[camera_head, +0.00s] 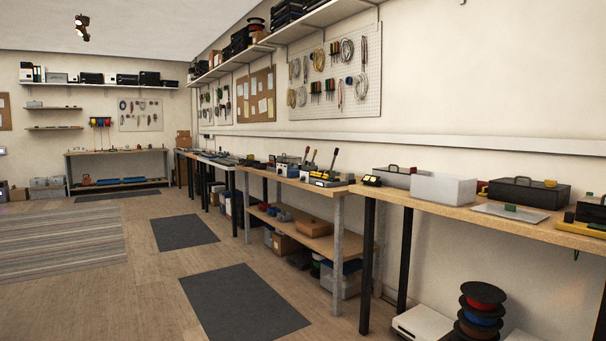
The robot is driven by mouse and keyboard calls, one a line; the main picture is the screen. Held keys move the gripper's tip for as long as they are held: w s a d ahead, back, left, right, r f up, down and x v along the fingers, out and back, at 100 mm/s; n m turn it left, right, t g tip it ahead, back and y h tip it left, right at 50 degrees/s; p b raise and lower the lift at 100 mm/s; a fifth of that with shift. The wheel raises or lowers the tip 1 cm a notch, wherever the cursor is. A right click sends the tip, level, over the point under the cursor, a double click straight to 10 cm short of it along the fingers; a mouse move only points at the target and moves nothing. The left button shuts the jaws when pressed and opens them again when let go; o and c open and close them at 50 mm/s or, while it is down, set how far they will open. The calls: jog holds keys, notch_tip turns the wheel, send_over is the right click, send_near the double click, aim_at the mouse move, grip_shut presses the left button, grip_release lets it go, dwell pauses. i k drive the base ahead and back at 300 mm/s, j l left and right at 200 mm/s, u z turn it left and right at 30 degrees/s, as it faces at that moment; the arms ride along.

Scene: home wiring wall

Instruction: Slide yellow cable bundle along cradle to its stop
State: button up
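I cannot clearly make out the yellow cable bundle or its cradle. A low yellow strip (582,229) lies on the near bench at the right edge, beside a dark box and cut off by the frame; I cannot tell whether it is the bundle or part of a cradle. Another yellow strip (328,183) lies at the front of a bench farther along the wall, by tools with red and black handles. A small black device with yellow faces (371,180) sits at the left end of the near bench. My gripper is not in view.
The near bench (455,205) holds a light grey bin (443,188), a black case (528,193) and a flat pale plate (510,211). Stacked spools (481,315) and a white box (422,323) stand underneath. Dark mats (243,304) lie on open floor at left.

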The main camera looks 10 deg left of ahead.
aim_at(313, 173)
jog(key=i+u, duration=0.15)
jog(key=i, duration=0.85)
jog(key=i+l+u, duration=0.15)
jog(key=i, duration=0.85)
jog(key=i+l+u, duration=0.3)
jog(key=i+l, duration=0.2)
jog(key=i, duration=0.35)
jog(key=i+l+u, duration=0.3)
jog(key=i+l, duration=0.4)
jog(key=i, duration=0.1)
